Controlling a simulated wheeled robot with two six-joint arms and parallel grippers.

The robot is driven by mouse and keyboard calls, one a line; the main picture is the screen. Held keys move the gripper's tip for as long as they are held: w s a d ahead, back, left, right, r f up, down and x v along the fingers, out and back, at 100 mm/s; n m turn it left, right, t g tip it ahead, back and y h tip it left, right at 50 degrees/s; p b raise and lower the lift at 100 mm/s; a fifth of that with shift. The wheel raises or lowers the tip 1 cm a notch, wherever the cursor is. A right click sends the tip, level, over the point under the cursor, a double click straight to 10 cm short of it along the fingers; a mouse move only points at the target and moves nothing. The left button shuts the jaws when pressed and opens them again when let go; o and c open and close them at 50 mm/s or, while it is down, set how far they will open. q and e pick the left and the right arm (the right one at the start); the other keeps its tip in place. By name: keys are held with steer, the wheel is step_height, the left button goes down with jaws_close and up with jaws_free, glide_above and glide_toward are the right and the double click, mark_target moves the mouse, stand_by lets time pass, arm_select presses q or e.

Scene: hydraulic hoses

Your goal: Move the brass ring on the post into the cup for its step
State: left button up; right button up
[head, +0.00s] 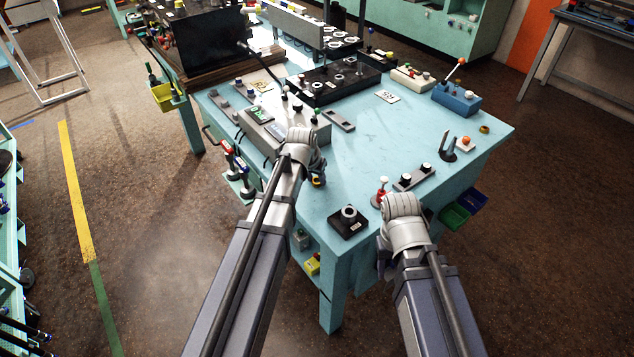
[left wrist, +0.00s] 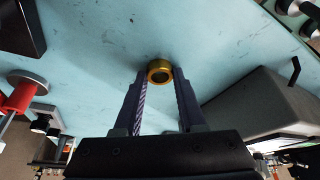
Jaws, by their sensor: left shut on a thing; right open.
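A brass ring (left wrist: 160,71) sits between the fingertips of my left gripper (left wrist: 160,82) in the left wrist view, over the light blue bench top. The gripper is shut on it; I cannot tell how far the ring is above the surface. In the head view my left gripper (head: 317,181) is mostly hidden under its wrist, near the bench's front left edge. A black block with a grey round cup-like piece (head: 348,213) stands at the front corner. A small brass piece (head: 484,129) lies at the right. My right gripper (head: 382,264) is open, mostly hidden, off the bench's front edge.
A grey control box (head: 283,130) stands close behind my left gripper. A red plunger (head: 381,190), a grey button bar (head: 414,177) and an upright grey holder (head: 448,145) line the right front. A blue lever box (head: 456,98) stands farther back. The bench middle is clear.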

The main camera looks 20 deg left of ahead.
mark_target(316, 185)
arm_select(q)
jaws_close()
step_height(316, 185, up, 8)
steer(key=p, duration=0.8)
stand_by(0.5)
